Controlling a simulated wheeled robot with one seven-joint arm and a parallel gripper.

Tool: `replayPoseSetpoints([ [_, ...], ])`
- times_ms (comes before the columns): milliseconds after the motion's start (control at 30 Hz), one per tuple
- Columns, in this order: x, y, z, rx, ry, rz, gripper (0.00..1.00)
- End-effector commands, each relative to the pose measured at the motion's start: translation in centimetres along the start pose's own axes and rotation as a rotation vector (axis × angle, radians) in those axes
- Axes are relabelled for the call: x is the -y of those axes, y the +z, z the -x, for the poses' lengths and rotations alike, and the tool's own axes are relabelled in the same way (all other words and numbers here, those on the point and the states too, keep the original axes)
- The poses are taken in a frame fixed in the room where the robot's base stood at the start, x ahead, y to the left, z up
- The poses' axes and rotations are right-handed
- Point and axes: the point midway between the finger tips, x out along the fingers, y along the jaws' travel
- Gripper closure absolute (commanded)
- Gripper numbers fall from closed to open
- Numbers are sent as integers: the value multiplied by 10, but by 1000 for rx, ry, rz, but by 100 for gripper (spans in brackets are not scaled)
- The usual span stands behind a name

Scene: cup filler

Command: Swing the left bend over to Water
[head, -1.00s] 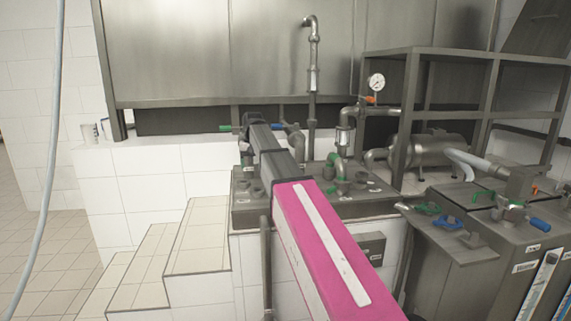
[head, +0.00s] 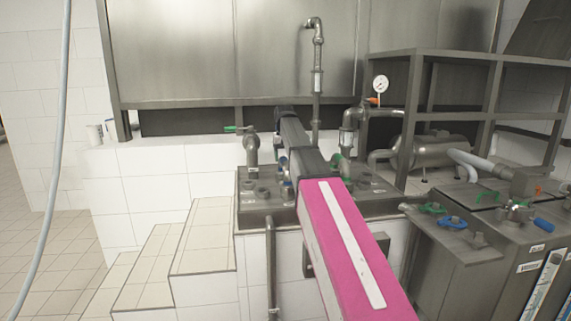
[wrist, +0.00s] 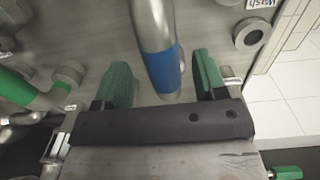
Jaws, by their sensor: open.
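In the wrist view my gripper (wrist: 163,80) is open, with a green finger on each side of a grey pipe that has a blue band (wrist: 161,66). This pipe looks like the left bend; the fingers stand apart from it, with more room on the right. In the head view a bit of blue (head: 284,163) shows at the left of my arm, which hides my fingers and most of this bend. A second bend with a green band (wrist: 18,88) is at the left of the wrist view. The Water label cannot be made out.
An upside-down Wash label (wrist: 261,3) sits near an open round port (wrist: 252,34). A standing pipe (head: 251,152) with a green handle is left of my arm. Another pipe (head: 349,130) rises close on its right. A metal rack (head: 413,90) stands further right.

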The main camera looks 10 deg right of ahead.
Motion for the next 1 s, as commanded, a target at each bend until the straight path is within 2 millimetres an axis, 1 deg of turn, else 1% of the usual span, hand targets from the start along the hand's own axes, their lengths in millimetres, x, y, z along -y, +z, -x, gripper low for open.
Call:
replayPoseSetpoints([
  [33, 0, 1, -8, 1, 0, 0, 35],
  [100, 0, 0, -16, 0, 0, 0, 35],
  [200, 0, 0, -23, 0, 0, 0, 35],
  [333, 0, 0, -27, -1, 0, 0, 35],
  [567, 0, 0, -27, -1, 0, 0, 35],
  [600, 0, 0, -27, -1, 0, 0, 41],
  [667, 0, 0, -27, -1, 0, 0, 61],
  [700, 0, 0, -27, -1, 0, 0, 74],
  [767, 0, 0, -27, -1, 0, 0, 93],
  [800, 0, 0, -27, -1, 0, 0, 100],
  [1000, 2, 0, -27, 0, 0, -14, 100],
])
